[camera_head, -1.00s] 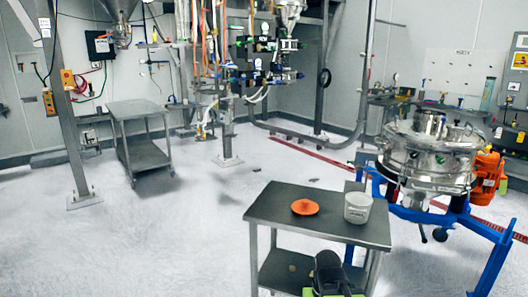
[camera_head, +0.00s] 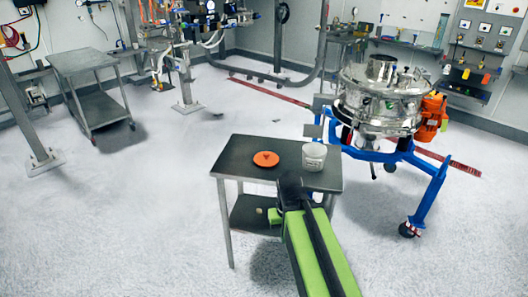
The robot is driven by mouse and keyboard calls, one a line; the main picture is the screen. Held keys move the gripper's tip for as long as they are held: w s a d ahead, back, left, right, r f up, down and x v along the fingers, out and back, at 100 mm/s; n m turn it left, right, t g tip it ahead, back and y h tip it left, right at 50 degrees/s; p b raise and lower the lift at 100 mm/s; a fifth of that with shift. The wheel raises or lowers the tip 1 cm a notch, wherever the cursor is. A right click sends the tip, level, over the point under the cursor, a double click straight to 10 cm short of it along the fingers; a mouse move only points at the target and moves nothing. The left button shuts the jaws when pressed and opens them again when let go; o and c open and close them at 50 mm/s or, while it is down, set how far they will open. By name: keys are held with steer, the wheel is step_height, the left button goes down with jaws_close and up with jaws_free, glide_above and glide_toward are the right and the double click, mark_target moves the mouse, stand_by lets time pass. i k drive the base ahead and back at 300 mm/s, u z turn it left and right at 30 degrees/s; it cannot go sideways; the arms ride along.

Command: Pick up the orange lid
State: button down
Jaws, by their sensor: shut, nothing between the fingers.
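The orange lid (camera_head: 266,159) lies flat on the grey top of a small metal cart (camera_head: 232,152), left of a white tub (camera_head: 314,158). My gripper (camera_head: 289,181) is the dark end of my green arm, at the near edge of the cart top. In the picture it is below and to the right of the lid, apart from it. It is shut and holds nothing. Its fingers are small and dark, and my arm hides part of the cart's lower shelf.
A steel sifter (camera_head: 382,100) on a blue frame (camera_head: 425,195) stands close behind and right of the cart. Another metal cart (camera_head: 80,62) stands at the back left. The floor left of the near cart is clear.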

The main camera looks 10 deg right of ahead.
mark_target(266, 160)
steer(key=u, duration=0.35)
steer(key=i, duration=0.9)
steer(key=u, duration=0.7)
steer(key=i, duration=0.75)
steer(key=u, duration=0.2)
